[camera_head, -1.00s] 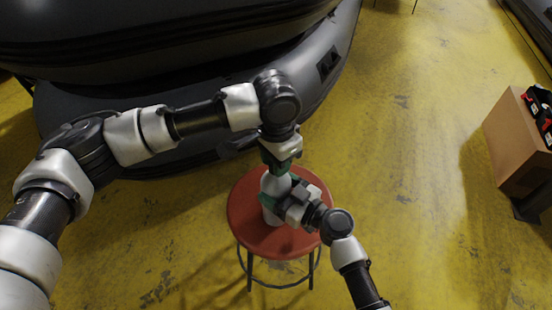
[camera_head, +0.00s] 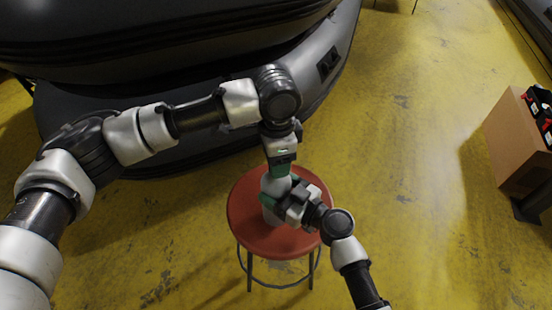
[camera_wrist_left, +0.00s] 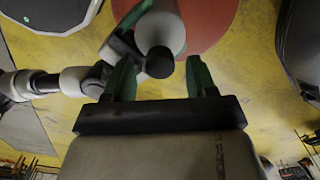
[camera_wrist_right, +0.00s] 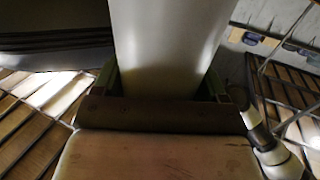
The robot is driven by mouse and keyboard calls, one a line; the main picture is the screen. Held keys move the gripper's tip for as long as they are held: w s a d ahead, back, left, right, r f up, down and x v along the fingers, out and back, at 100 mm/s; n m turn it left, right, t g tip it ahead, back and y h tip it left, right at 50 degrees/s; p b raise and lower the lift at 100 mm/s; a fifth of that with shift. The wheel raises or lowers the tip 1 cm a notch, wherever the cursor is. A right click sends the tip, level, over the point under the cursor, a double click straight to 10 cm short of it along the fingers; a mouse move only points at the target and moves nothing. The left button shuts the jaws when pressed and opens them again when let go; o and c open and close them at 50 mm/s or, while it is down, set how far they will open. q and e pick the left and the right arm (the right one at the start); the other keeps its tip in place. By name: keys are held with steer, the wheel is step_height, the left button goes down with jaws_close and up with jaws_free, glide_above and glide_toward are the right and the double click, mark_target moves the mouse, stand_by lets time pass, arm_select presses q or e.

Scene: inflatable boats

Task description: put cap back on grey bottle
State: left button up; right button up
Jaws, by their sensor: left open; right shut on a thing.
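The grey bottle (camera_head: 269,213) stands upright on the round red stool, partly hidden by my grippers in the head view. My right gripper (camera_head: 275,196) is shut around its body; the bottle's pale side (camera_wrist_right: 170,45) fills the space between the fingers in the right wrist view. My left gripper (camera_head: 279,174) is above the bottle's top, pointing down. In the left wrist view its green fingers (camera_wrist_left: 160,78) are spread, with the dark cap (camera_wrist_left: 160,62) at the bottle's top end between them, apart from both. I cannot tell how the cap is seated.
The red stool (camera_head: 303,241) stands on the yellow floor (camera_head: 420,215). Large black inflatable boats (camera_head: 110,85) are close behind my left arm. A cardboard box (camera_head: 516,146) with items on top stands at the far right. The floor between is clear.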

arm_select(q)
step_height(320, 180, up, 4)
steer(key=shift+f, duration=0.25)
steer(key=shift+c, duration=0.4)
steer(key=n, duration=0.1)
steer(key=r+n, duration=0.1)
steer(key=n, duration=0.1)
steer(key=shift+r, duration=0.3)
steer(key=r+n, duration=0.1)
steer(key=n, duration=0.1)
steer(key=r+n, duration=0.1)
steer(key=n, duration=0.1)
steer(key=shift+f, duration=0.2)
steer(key=shift+f, duration=3.9)
